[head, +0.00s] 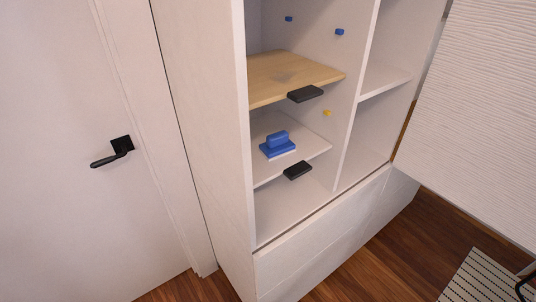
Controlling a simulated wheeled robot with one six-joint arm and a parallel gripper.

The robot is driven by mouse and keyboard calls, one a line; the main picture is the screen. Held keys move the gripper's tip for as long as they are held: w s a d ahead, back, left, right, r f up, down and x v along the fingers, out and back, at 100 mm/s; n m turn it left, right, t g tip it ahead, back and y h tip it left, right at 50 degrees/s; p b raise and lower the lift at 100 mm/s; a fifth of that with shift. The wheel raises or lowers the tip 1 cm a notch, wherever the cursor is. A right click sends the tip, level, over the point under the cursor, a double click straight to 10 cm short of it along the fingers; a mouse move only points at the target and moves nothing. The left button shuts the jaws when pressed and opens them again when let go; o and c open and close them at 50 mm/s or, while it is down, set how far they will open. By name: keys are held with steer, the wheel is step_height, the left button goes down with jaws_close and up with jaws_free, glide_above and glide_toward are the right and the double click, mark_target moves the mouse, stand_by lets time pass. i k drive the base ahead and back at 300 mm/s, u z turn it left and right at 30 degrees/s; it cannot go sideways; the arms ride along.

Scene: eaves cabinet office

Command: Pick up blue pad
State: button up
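The blue pad (277,149) has a flat base and a raised blue block on top. It lies on a white shelf (263,175) inside the open cabinet, below a light wooden shelf (280,78). The pad stands clear of the cabinet walls and nothing hides it from this view. My gripper is not in view.
Dark blocks sit at the front edges of the wooden shelf (305,94) and the white shelf (297,170). Small blue pegs (339,32) and a yellow peg (327,113) show on the divider. A textured white panel (480,110) stands at right; a door (70,150) is at left.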

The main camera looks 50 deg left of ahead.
mark_target(277, 145)
steer(key=k, duration=0.4)
steer(key=u, duration=0.7)
steer(key=i, duration=0.5)
